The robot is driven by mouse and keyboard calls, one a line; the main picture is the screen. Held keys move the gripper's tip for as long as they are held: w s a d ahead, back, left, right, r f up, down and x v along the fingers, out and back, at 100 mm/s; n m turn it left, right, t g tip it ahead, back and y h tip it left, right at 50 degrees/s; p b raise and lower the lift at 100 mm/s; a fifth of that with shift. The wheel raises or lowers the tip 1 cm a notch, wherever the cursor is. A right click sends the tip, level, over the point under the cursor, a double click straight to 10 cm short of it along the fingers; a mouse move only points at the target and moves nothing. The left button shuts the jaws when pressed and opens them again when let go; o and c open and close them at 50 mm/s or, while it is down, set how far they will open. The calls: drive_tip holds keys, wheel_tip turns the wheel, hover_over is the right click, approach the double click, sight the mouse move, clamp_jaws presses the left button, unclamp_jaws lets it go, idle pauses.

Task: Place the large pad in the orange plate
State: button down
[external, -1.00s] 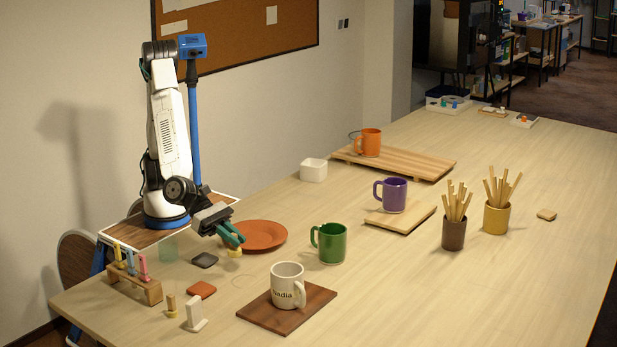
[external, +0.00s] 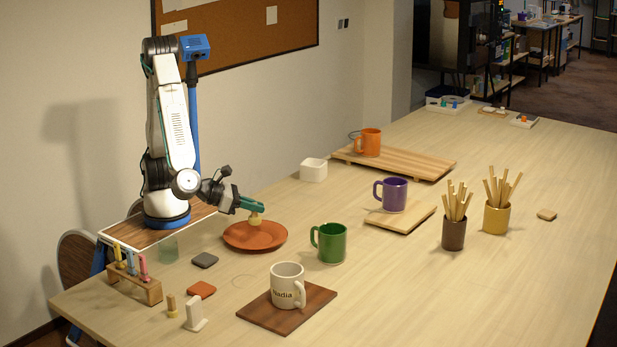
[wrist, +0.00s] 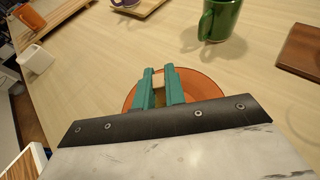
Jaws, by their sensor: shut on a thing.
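The orange plate (external: 240,241) lies on the table in front of my arm's base; it also shows in the wrist view (wrist: 208,92), partly hidden by my fingers. My gripper (external: 254,209) is shut on a small pale yellow pad (external: 256,220), which I take to be the large pad. The pad hangs below the fingertips over the plate's back half; whether it touches the plate I cannot tell. In the wrist view my green fingers (wrist: 159,85) have the pad (wrist: 158,81) between them, mostly hidden.
A green mug (external: 330,244) stands right of the plate. A white mug (external: 287,286) stands on a dark board in front. A dark tile (external: 204,260), a reddish tile (external: 201,289) and a small peg-like piece (external: 171,306) lie at front left. A white cup (external: 313,170) stands behind.

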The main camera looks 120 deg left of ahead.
sight(255, 223)
drive_tip(key=shift+f, duration=2.6)
drive_tip(key=c, duration=1.5)
unclamp_jaws()
drive_tip(key=shift+f, duration=0.15)
drive_tip(key=shift+o, duration=0.2)
